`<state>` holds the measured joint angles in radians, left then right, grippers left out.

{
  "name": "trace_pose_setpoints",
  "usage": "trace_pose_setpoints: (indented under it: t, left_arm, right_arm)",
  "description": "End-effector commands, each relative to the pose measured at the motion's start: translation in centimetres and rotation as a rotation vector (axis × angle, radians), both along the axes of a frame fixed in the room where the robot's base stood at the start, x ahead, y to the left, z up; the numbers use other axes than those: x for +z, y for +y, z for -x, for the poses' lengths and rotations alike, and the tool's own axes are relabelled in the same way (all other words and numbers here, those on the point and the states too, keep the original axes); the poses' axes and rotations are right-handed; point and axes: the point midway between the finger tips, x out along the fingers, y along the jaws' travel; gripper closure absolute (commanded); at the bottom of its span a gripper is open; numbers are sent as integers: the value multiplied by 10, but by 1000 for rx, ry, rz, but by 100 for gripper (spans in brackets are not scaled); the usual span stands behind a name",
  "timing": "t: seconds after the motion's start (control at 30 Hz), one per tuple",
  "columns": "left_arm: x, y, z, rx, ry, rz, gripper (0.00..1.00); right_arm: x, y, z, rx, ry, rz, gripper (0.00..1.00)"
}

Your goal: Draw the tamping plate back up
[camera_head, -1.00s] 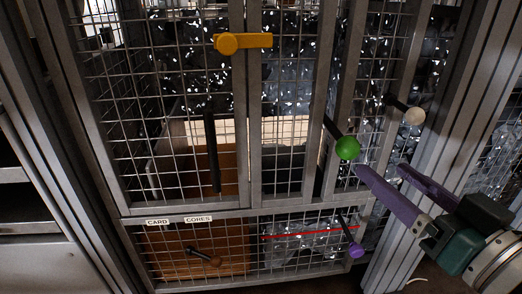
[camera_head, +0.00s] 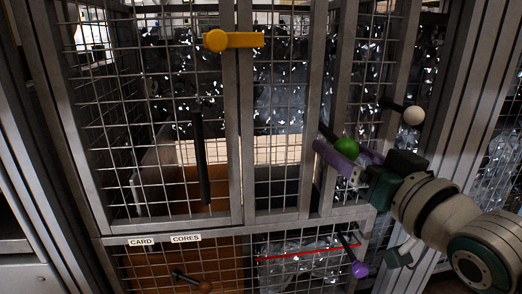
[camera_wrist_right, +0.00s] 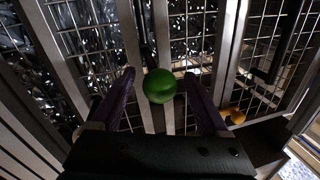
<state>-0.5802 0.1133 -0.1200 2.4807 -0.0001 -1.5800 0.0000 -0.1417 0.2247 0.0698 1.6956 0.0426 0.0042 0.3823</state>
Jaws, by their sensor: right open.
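A round green knob (camera_head: 346,147) on a black rod stands out from the mesh cage front, right of its middle. My right gripper (camera_head: 338,150) has purple fingers and is open at this knob. In the right wrist view the green knob (camera_wrist_right: 159,86) sits between the two spread fingertips, with gaps visible on both sides. I cannot make out for certain which part is the tamping plate. A pale flat panel (camera_head: 240,150) shows inside behind the mesh. My left gripper is not in view.
A yellow latch (camera_head: 235,40) is at the upper cage front. A white knob (camera_head: 413,115) and a purple knob (camera_head: 359,270) on rods stick out near my right arm. A brown knob (camera_head: 204,286) is at the lower left, below the CARD and CORES labels (camera_head: 163,240).

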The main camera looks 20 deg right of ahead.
Motion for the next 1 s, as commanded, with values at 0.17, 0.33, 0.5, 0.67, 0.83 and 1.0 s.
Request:
trace_pose_setpoints:
  t: [0.17,0.33,0.5,0.67,0.83,1.0]
  left_arm:
    - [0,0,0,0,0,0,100]
    - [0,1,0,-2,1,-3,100]
    - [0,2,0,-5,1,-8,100]
    - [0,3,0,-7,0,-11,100]
    - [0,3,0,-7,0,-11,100]
    - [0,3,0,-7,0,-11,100]
  right_arm:
    - [0,0,0,0,0,0,23]
    - [0,0,0,0,0,0,42]
    - [0,0,0,0,0,0,61]
    - [0,0,0,0,0,0,79]
    - [0,0,0,0,0,0,98]
    - [0,0,0,0,0,0,100]
